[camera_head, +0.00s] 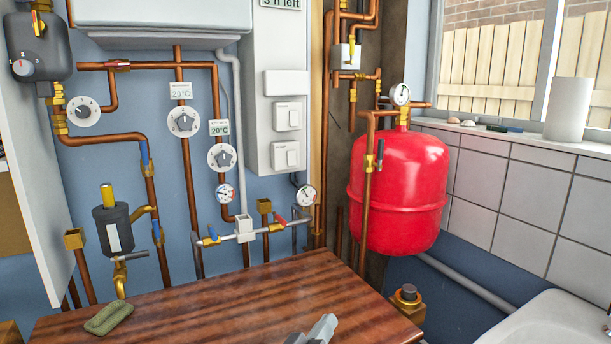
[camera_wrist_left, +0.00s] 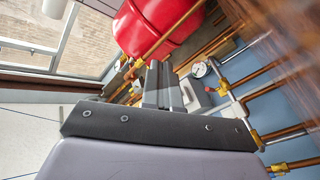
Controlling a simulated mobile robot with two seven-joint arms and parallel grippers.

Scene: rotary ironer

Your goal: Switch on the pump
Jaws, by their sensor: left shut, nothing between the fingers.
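A dark grey pump-like body (camera_head: 38,45) with a round numbered dial (camera_head: 23,67) is on the wall at the top left. I cannot tell from the picture whether it is running. Two white switches, an upper one (camera_head: 287,116) and a lower one (camera_head: 286,156), sit on the white wall box; their small labels are unreadable. My left gripper (camera_head: 322,328) shows at the bottom edge, over the wooden table and well away from the switches and dial. In the left wrist view its fingers (camera_wrist_left: 163,85) are shut and empty. My right gripper is out of view.
The wooden table (camera_head: 220,305) carries a green soap-like block (camera_head: 108,317). Copper pipes, several dials and coloured valves cover the blue wall. A red tank (camera_head: 400,190) stands right of the white box, and a white sink (camera_head: 550,325) is at the lower right.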

